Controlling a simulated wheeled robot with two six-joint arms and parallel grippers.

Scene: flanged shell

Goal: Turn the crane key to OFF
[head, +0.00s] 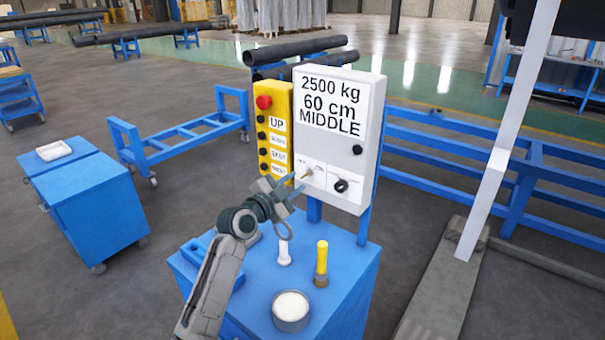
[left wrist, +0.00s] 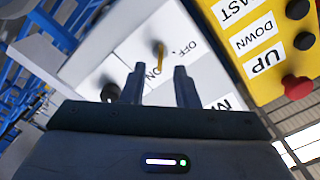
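The crane key (head: 307,173) sits in the lower left of the white control box (head: 372,110). In the left wrist view the key (left wrist: 161,58) shows as a thin yellow-brass piece, with the words OFF and ON printed beside it. Which word it points to I cannot tell for sure. My left gripper (head: 292,184) is in front of the box's lower left. In the left wrist view its two fingers (left wrist: 159,72) are apart, with the key showing in the gap near the fingertips. I see no finger touching it. My right gripper is not in view.
A yellow button panel (head: 275,95) with a red button (head: 263,102) is left of the box. A black knob (head: 341,186) is right of the key. Below, a blue cabinet (head: 345,285) carries a tin (head: 291,311), a yellow-topped cylinder (head: 321,262) and a white piece (head: 284,252).

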